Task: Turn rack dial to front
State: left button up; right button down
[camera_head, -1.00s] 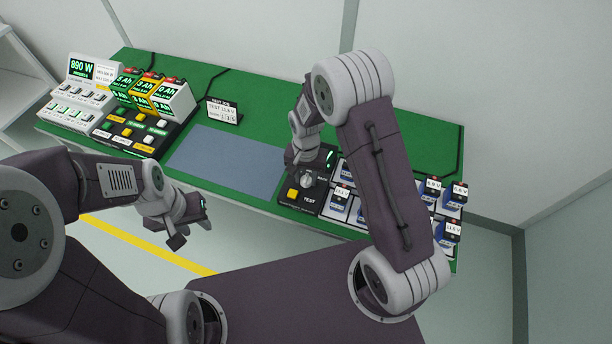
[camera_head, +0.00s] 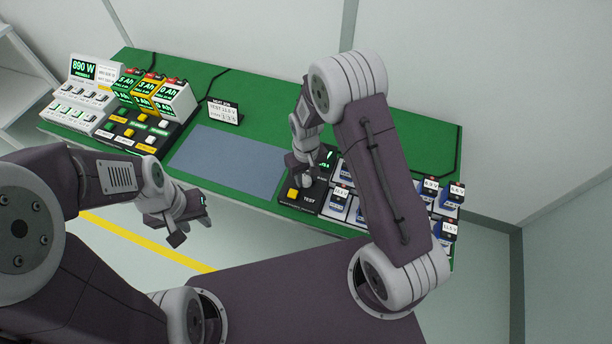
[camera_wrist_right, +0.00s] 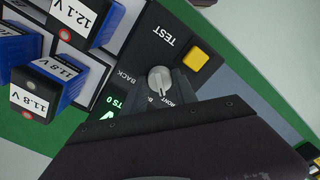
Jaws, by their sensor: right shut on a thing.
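The rack dial (camera_wrist_right: 160,80) is a small light grey knob on the black test box (camera_head: 312,206). In the right wrist view its face shows between dark fingertips, beside the word BACK and a partly covered label. My right gripper (camera_head: 304,180) is down at the box and shut on the dial; it also shows in the right wrist view (camera_wrist_right: 162,88). In the head view the gripper hides the dial. A yellow button (camera_head: 293,194) marked TEST sits beside it. My left gripper (camera_head: 185,222) hangs off the table's front edge; whether its jaws are open is unclear.
Blue battery cells (camera_wrist_right: 62,82) with voltage labels stand in a rack right beside the box. A blue-grey mat (camera_head: 228,160) lies bare to its left. A sign (camera_head: 224,112), a button panel (camera_head: 138,135) and a power unit (camera_head: 85,85) stand further left.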

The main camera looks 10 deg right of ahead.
aim_at(306, 178)
jog(key=shift+w+n, duration=0.1)
jog(key=shift+n, duration=0.2)
jog(key=c, duration=1)
grip_release()
jog(key=shift+o, duration=0.2)
notch_tip(306, 178, up, 9)
jog(key=shift+r, duration=0.1)
